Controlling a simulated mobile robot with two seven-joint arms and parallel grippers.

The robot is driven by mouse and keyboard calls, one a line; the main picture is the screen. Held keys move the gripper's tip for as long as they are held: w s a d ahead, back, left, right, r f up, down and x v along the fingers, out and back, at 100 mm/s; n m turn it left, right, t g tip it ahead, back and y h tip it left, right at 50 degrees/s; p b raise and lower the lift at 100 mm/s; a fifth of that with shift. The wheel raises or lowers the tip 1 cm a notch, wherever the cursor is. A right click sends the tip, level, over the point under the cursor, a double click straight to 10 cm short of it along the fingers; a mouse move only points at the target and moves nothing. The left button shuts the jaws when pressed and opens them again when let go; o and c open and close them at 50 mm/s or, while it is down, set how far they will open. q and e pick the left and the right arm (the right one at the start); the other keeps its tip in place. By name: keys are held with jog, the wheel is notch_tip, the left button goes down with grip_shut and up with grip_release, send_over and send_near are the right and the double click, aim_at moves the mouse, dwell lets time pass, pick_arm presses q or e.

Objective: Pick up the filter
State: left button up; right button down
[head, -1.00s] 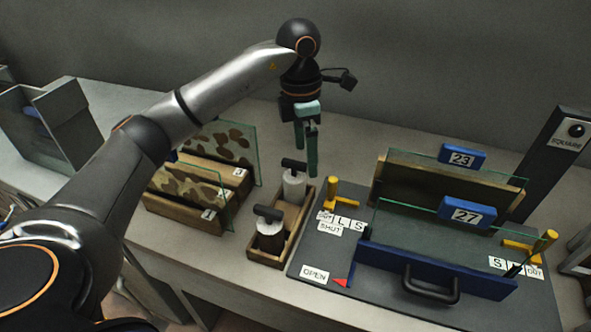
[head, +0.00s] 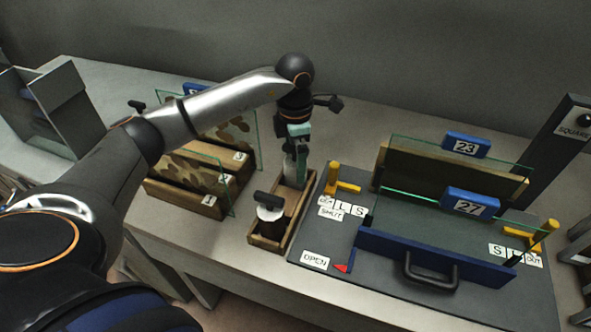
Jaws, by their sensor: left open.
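No object here is labelled filter, so I cannot tell for certain which one it is. A wooden tray (head: 259,242) holds two small upright pieces. The front piece (head: 271,216) has a black T-shaped handle, a white upper part and a dark lower part. The rear piece (head: 289,172) has a pale body, and its handle is mostly hidden by my gripper. My left gripper (head: 299,178) is open with its greenish fingers pointing down at the rear piece. I cannot tell whether they touch it. My right gripper is not in view.
Right of the tray is a dark board with glass panes tagged 23 (head: 466,146) and 27 (head: 470,203), yellow levers (head: 341,182) and a blue front bar (head: 440,264) with a black handle. On the left, wooden racks (head: 180,198) hold camouflage-patterned panels close to my arm.

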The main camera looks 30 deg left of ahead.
pick_arm(q)
jog(key=shift+f, duration=1.15)
jog(key=c, duration=1.5)
jog(key=shift+c, duration=0.2)
